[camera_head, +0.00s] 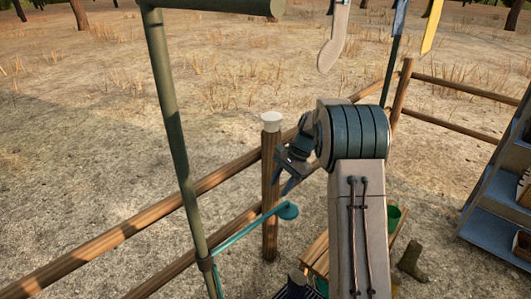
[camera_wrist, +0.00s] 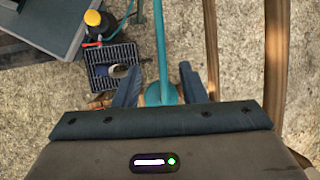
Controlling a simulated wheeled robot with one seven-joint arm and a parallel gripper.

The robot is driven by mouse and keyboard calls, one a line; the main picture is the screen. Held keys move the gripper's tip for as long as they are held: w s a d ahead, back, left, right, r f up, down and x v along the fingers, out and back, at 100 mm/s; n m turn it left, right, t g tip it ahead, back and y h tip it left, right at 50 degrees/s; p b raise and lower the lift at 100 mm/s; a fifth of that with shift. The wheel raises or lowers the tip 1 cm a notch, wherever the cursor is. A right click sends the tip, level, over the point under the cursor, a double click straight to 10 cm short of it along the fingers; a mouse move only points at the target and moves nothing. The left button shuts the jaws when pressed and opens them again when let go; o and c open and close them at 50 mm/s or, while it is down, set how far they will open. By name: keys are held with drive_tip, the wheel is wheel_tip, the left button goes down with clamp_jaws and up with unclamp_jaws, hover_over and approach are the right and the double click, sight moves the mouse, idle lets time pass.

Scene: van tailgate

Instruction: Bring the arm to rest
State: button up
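My arm (camera_head: 357,220) rises in the front of the head view and bends over at a dark ribbed joint. My gripper (camera_head: 290,186) hangs beyond that joint, left of it and near a wooden fence post. In the wrist view my gripper (camera_wrist: 159,70) has its two blue fingers well apart, with nothing held between them. A teal rod with a round disc (camera_head: 288,211) is just below the gripper in the head view. The rod (camera_wrist: 161,45) shows between the fingers in the wrist view; whether they touch it I cannot tell.
A wooden post with a white cap (camera_head: 271,122) and fence rails stand close by. A green pole (camera_head: 175,130) rises at left, with utensils hanging from above. A shelf (camera_head: 495,200), a boot (camera_head: 411,262) and a green bucket (camera_head: 393,217) are at right. A dark crate (camera_wrist: 112,66) lies below.

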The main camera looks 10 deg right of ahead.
drive_tip(key=s+a+r+n+t+h, duration=0.1)
drive_tip(key=s+r+n, duration=0.2)
drive_tip(key=s+r, duration=0.35)
drive_tip(key=s+r+n+t+h, duration=0.15)
drive_tip(key=s+r, duration=0.25)
drive_tip(key=s, duration=0.5)
drive_tip(key=s+n+t+h, duration=0.1)
drive_tip(key=s+n, duration=0.5)
drive_tip(key=s, duration=1)
drive_tip(key=shift+s+d+f+h, duration=0.25)
drive_tip(key=shift+s+d+h, duration=0.15)
drive_tip(key=shift+h, duration=0.35)
drive_tip(key=shift+a, duration=0.1)
